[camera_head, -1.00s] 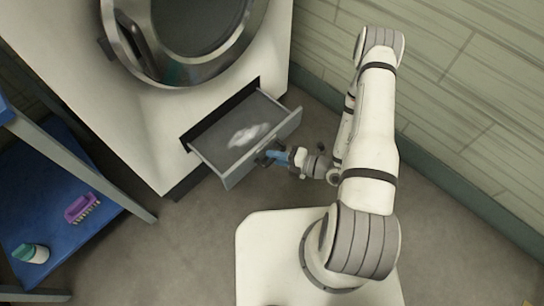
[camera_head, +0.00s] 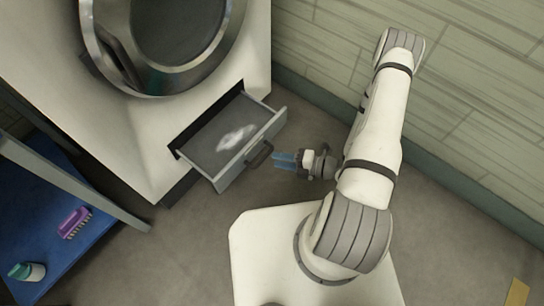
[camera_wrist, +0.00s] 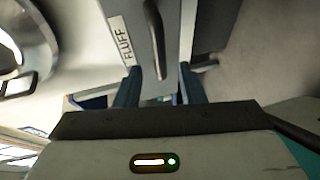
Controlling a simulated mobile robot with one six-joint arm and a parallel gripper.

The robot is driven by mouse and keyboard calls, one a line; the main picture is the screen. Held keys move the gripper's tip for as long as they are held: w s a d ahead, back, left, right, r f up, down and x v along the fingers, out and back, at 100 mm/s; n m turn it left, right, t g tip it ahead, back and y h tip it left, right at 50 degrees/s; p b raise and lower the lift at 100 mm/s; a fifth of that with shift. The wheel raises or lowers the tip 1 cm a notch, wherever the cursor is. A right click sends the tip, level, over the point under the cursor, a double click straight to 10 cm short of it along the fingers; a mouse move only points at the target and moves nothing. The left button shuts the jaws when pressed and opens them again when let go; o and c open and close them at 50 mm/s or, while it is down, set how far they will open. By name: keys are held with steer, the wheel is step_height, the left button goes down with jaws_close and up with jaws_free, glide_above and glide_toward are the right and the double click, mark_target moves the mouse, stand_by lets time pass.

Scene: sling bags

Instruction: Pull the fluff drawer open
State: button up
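The fluff drawer (camera_head: 236,167) sticks out of the lower front of the white machine, open, with a pale clump of fluff (camera_head: 236,138) inside. Its dark bar handle (camera_head: 259,154) is on the front panel. In the wrist view the drawer front (camera_wrist: 134,22) carries a FLUFF label (camera_wrist: 121,41), and the handle (camera_wrist: 155,30) shows ahead between the fingers. My gripper (camera_head: 276,161) has blue fingers that are spread apart and empty. It is a short way off the handle, to its right in the head view, and it also shows in the wrist view (camera_wrist: 158,85).
The machine's round door (camera_head: 165,45) is above the drawer. A plank wall (camera_head: 450,90) runs along the right. Floor is clear around the drawer.

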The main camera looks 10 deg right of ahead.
steer(key=shift+v, duration=0.8)
steer(key=s+d+r+m+g+h+p, duration=0.1)
steer(key=r+m+h+p, duration=0.4)
steer(key=r, duration=1.7)
steer(key=s+d+r+m+g+h+p, duration=0.1)
steer(key=r+m+h+p, duration=0.3)
steer(key=r+m+p, duration=1)
steer(key=s+d+r+m+g+h+p, duration=0.1)
steer(key=r+m+h+p, duration=0.4)
steer(key=r, duration=2.6)
steer(key=shift+s+d+m+g+h+p, duration=0.45)
steer(key=shift+s+m+p, duration=0.95)
steer(key=shift+m+p, duration=1.3)
steer(key=shift+a+m+b, duration=0.1)
steer(key=shift+m+b, duration=0.3)
